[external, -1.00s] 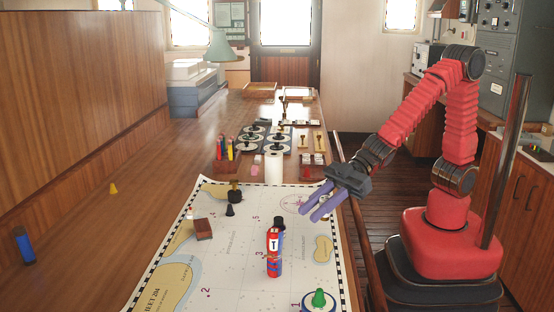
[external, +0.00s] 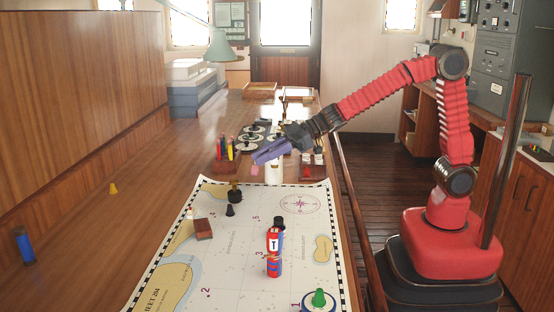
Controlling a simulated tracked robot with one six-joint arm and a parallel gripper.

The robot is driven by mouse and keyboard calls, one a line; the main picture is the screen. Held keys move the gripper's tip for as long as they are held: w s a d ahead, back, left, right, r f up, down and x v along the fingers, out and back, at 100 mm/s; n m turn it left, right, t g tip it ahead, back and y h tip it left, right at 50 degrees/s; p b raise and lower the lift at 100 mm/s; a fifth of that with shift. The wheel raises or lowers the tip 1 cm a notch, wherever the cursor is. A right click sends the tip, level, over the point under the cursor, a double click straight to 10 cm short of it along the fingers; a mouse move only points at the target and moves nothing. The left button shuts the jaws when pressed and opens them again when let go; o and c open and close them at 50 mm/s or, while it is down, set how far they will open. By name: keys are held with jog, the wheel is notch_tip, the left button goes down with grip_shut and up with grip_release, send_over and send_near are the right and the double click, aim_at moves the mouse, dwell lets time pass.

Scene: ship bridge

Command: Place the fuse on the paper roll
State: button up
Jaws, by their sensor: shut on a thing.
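My gripper (external: 258,159) has purple fingers and points left across the table, over or in front of the paper roll. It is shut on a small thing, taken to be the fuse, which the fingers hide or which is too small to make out. The paper roll (external: 274,176) is a white upright cylinder just beyond the top edge of the chart. The gripper covers its upper part. I cannot tell how high the fingers are above it.
A pen holder (external: 226,152) stands just left of the gripper. A wooden tray (external: 312,170) with small items is to the right. A red and blue bottle (external: 274,255), a brown block (external: 203,229) and dark pieces stand on the chart (external: 240,275). The table's left side is mostly clear.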

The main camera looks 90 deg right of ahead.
jog(key=d+r+n+y, duration=0.1)
jog(key=d+r, duration=0.2)
jog(key=d, duration=0.5)
jog(key=w+d+r+n+g+y, duration=0.1)
jog(key=d+r, duration=0.3)
jog(key=d, duration=0.5)
jog(key=shift+w+d+r, duration=0.2)
jog(key=shift+d, duration=0.1)
notch_tip(320, 180, down, 6)
jog(key=shift+f, duration=0.15)
jog(key=shift+f, duration=1.85)
jog(key=shift+f, duration=0.1)
